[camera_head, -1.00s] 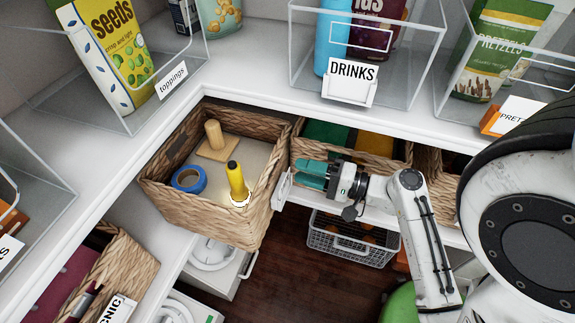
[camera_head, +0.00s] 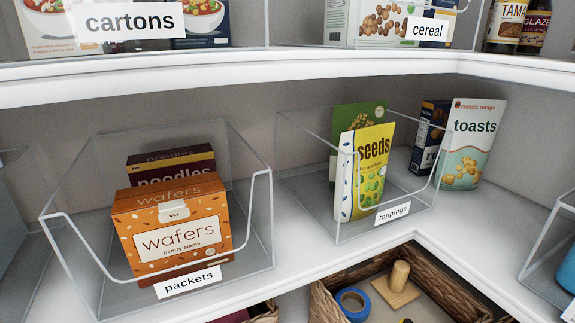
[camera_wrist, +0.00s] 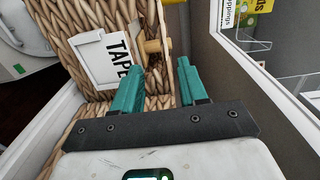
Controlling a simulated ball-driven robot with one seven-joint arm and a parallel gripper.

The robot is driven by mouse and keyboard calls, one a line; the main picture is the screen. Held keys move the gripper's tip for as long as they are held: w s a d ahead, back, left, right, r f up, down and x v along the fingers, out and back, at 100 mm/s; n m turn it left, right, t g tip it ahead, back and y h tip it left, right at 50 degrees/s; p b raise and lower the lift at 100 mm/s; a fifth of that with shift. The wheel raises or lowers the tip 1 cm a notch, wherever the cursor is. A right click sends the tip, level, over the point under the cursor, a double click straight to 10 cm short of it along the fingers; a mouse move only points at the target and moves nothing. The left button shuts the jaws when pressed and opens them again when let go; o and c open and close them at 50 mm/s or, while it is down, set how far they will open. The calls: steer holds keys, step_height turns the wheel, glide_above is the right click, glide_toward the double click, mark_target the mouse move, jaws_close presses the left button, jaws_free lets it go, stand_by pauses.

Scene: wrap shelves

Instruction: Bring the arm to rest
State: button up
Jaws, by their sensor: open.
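My gripper (camera_wrist: 160,82) shows in the wrist view, with its two teal fingers apart and nothing held between them. Beyond the fingers is a woven basket (camera_wrist: 95,15) with a white label holder reading "TAPE" (camera_wrist: 100,62). A wooden piece (camera_wrist: 153,47) shows just past the fingertips; I cannot tell from this view whether they touch it. In the head view my arm and gripper are out of frame.
In the head view, clear bins labelled packets (camera_head: 190,284) and toppings (camera_head: 393,213) stand on the white shelf. The basket below holds a blue tape roll (camera_head: 352,303) and a wooden holder (camera_head: 397,287). A white shelf edge (camera_wrist: 262,85) runs right of my gripper.

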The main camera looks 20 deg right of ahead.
steer(key=w+a+f+n+g+y, duration=0.2)
steer(key=a+f+n+g+y, duration=0.1)
steer(key=a+f+n+g, duration=1.1)
step_height(320, 180, up, 22)
steer(key=s+a+n+g+h+p, duration=0.1)
steer(key=s+n+g+h+p, duration=0.1)
steer(key=p, duration=1.7)
steer(key=shift+a+r+n+g+h, duration=0.2)
steer(key=shift+a+n+g+h, duration=0.25)
steer(key=shift+h, duration=0.65)
steer(key=shift+s, duration=0.1)
steer(key=shift+c, duration=0.2)
